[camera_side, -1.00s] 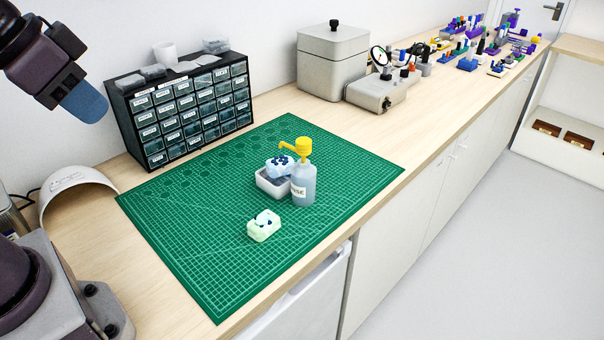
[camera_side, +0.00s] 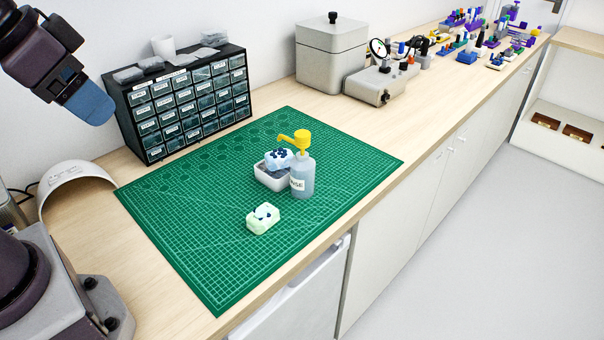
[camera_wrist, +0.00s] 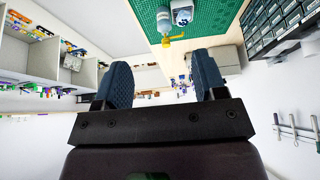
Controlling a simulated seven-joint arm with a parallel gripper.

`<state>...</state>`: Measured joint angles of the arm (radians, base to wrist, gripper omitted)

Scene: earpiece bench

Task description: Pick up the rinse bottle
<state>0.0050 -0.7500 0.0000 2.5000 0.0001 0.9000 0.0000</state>
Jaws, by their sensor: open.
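The rinse bottle (camera_side: 303,180) is a clear grey-blue bottle with a yellow pump top and a label. It stands upright on the green cutting mat (camera_side: 200,245). In the side view my gripper (camera_side: 92,104) is at the upper left, raised well above the bench and far from the bottle.
A pale tray (camera_side: 268,179) with a blue-and-white block (camera_side: 279,160) is close beside the bottle's left. A pale green block (camera_side: 263,219) lies nearer the front. A drawer cabinet (camera_side: 185,105) and grey box (camera_side: 331,60) stand behind. The mat's left part is clear.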

